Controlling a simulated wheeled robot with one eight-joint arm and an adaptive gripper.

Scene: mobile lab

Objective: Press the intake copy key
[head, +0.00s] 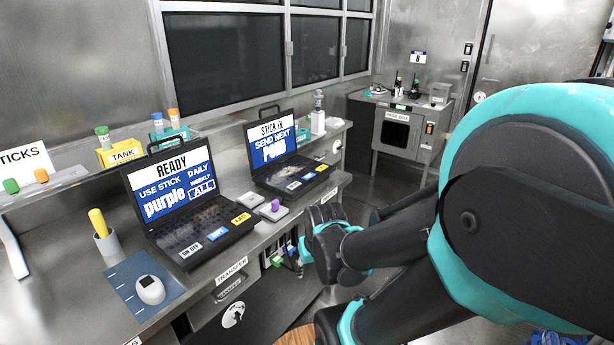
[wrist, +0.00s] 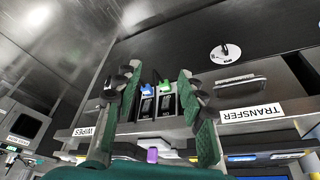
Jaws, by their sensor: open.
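In the head view the left laptop (head: 172,200) reads "READY", "USE STICK purple", "DAILY", "WEEKLY", "ALL". Along its front edge sit a white key (head: 191,250), a blue key (head: 217,234) and a yellow key (head: 240,219); their small print is hard to read. The right laptop (head: 290,165) reads "STICK IN", "SEND NEXT POND"; its keys are small. I cannot tell which key is the intake copy key. A purple stick (head: 275,205) stands in a small grey block between the laptops. My gripper (head: 318,232) is open and empty beside the bench front; its fingers also show in the wrist view (wrist: 158,80).
The bench (head: 115,268) holds a grey mouse (head: 150,290) on a blue mat and a cup with a yellow stick (head: 98,224). A yellow tank rack (head: 122,156) stands behind. Blue and green clips (wrist: 155,86) hang on the bench front. A pass box (head: 398,135) stands at the back.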

